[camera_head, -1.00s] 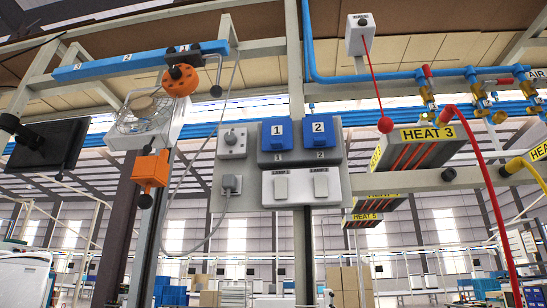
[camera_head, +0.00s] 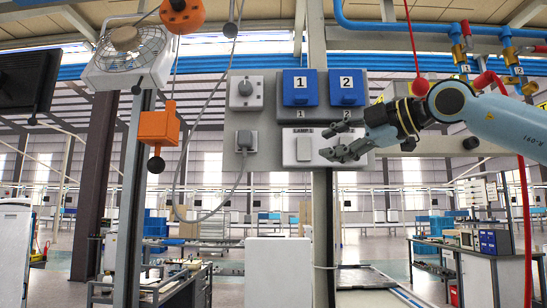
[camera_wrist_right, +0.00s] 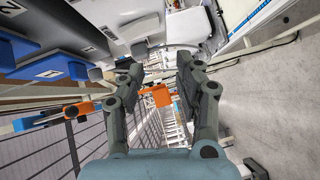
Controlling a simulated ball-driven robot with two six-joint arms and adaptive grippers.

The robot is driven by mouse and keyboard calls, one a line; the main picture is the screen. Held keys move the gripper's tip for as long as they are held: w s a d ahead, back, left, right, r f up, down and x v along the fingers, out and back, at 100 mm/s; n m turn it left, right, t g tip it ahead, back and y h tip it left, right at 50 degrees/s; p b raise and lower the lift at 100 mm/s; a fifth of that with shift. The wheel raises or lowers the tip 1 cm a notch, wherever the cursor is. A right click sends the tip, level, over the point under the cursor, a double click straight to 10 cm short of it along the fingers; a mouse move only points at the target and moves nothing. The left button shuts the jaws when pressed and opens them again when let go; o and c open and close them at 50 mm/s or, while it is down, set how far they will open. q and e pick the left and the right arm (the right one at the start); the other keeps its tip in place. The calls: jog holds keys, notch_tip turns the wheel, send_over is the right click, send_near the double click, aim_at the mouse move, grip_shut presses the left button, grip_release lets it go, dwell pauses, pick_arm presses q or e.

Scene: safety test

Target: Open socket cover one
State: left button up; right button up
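Socket cover one (camera_head: 300,87) is a blue lid marked 1 on the grey wall panel, and it appears shut. The blue cover two (camera_head: 347,87) is beside it on the right and also appears shut. My right gripper (camera_head: 338,146) reaches in from the right, below the covers and in front of the lamp switch area. In the right wrist view its two fingers (camera_wrist_right: 160,68) are apart with nothing held between them. My left gripper is not in view.
The lamp switch plate (camera_head: 298,160) is partly behind my right gripper. A grey plug (camera_head: 244,140) with a cable sits left of it. An orange box (camera_head: 158,127) and a fan (camera_head: 130,55) are at the left. A red hose (camera_head: 524,190) hangs at the right.

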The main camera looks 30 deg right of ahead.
notch_tip(320, 180, up, 7)
jog(key=s+n+t, duration=0.1)
jog(key=s, duration=0.2)
jog(key=p, duration=0.2)
send_near(306, 96)
jog(key=shift+t+h, duration=0.3)
jog(key=shift+t, duration=0.1)
jog(key=p+x, duration=0.7)
jog(key=p, duration=0.3)
jog(key=shift+w+a+f+p, duration=0.1)
jog(key=shift+w+a+p, duration=0.2)
jog(key=shift+w+p, duration=0.1)
jog(key=shift+w+a+f+n+p, duration=0.1)
jog(key=shift+w+f+n+p, duration=0.05)
jog(key=shift+w+p, duration=0.2)
jog(key=shift+w+a+f+n+p, duration=0.15)
jog(key=shift+w+p, duration=0.05)
jog(key=shift+w, duration=0.25)
jog(key=shift+c, duration=0.2)
grip_shut()
jog(key=shift+r, duration=0.1)
